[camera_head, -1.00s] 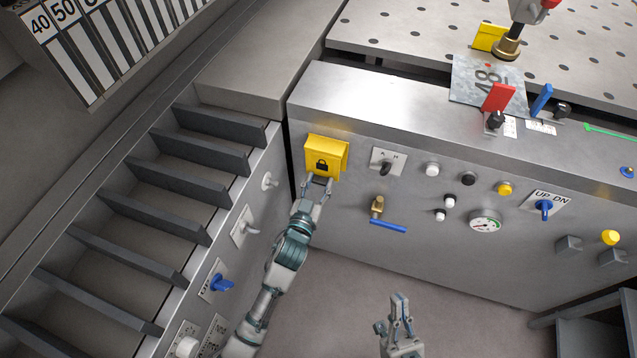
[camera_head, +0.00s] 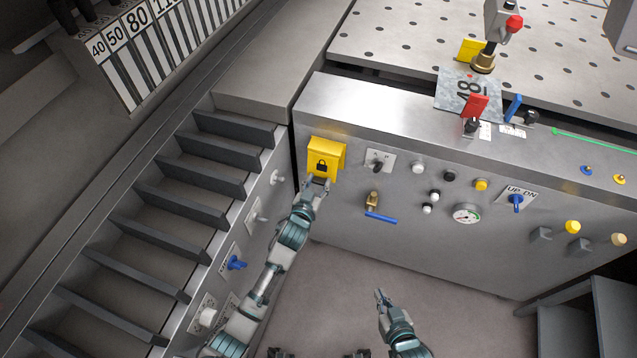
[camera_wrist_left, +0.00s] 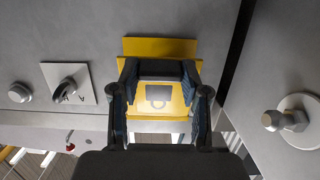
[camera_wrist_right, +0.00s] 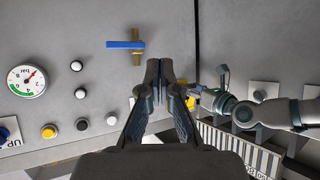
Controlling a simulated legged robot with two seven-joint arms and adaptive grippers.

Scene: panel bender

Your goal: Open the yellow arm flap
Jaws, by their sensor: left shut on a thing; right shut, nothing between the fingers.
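The yellow flap (camera_head: 325,160) with a black padlock sign is on the upper left of the grey front panel. It also shows in the left wrist view (camera_wrist_left: 160,48), partly hidden by my fingers. My left gripper (camera_head: 318,182) is at the flap's lower edge, shut on it; the fingers also show in the left wrist view (camera_wrist_left: 160,72).
A selector switch (camera_head: 376,161) sits just right of the flap. A blue-handled brass valve (camera_head: 380,217) and a gauge (camera_head: 466,213) are further right. A side panel with dark slats (camera_head: 190,190) stands left. The floor (camera_head: 350,270) before the panel is clear.

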